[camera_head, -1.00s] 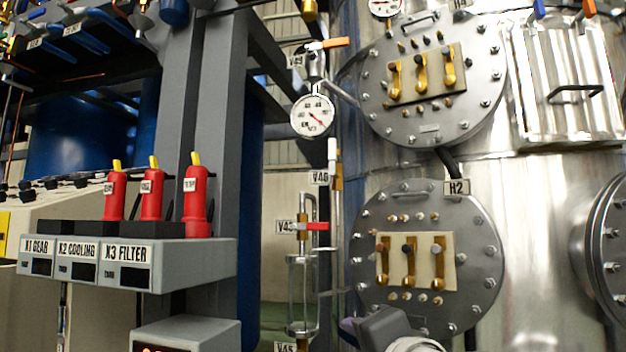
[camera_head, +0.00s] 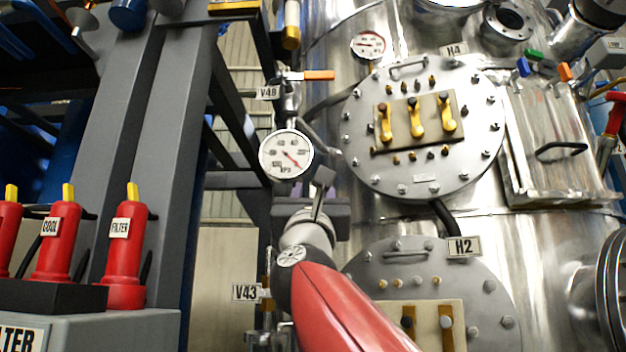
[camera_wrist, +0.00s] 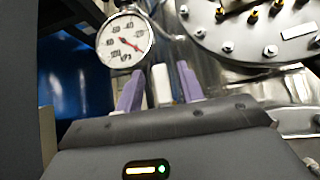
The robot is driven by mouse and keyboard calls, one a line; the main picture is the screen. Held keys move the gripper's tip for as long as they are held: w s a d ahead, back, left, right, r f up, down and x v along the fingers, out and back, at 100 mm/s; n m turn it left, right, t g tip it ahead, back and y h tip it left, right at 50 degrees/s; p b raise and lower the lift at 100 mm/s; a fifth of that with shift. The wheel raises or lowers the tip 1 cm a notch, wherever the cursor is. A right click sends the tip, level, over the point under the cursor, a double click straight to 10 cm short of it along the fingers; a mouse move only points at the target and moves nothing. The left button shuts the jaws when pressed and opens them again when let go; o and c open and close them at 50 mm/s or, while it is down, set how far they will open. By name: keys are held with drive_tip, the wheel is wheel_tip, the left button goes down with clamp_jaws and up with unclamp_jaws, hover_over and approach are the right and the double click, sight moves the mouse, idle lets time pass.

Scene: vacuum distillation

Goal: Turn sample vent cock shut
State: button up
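A white upright handle (camera_wrist: 161,85) shows in the wrist view between the two purple fingers of my gripper (camera_wrist: 160,92). The fingers are apart, with a gap on each side of the handle. In the head view my gripper (camera_head: 312,200) is just below and right of the round pressure gauge (camera_head: 286,155). My gripper and red arm hide the white-handled cock and its tag there. No tag naming the sample vent cock can be read now. The V43 tag (camera_head: 246,292) is lower left of my gripper; its valve is partly hidden.
The gauge also hangs close in the wrist view (camera_wrist: 124,38). An orange-handled valve (camera_head: 318,75) tagged V48 is above. The steel vessel's H4 flange (camera_head: 423,180) and H2 flange (camera_head: 400,262) stand to the right.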

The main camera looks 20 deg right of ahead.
drive_tip(key=shift+p+x, duration=0.3)
drive_tip(key=shift+x, duration=0.6)
clamp_jaws()
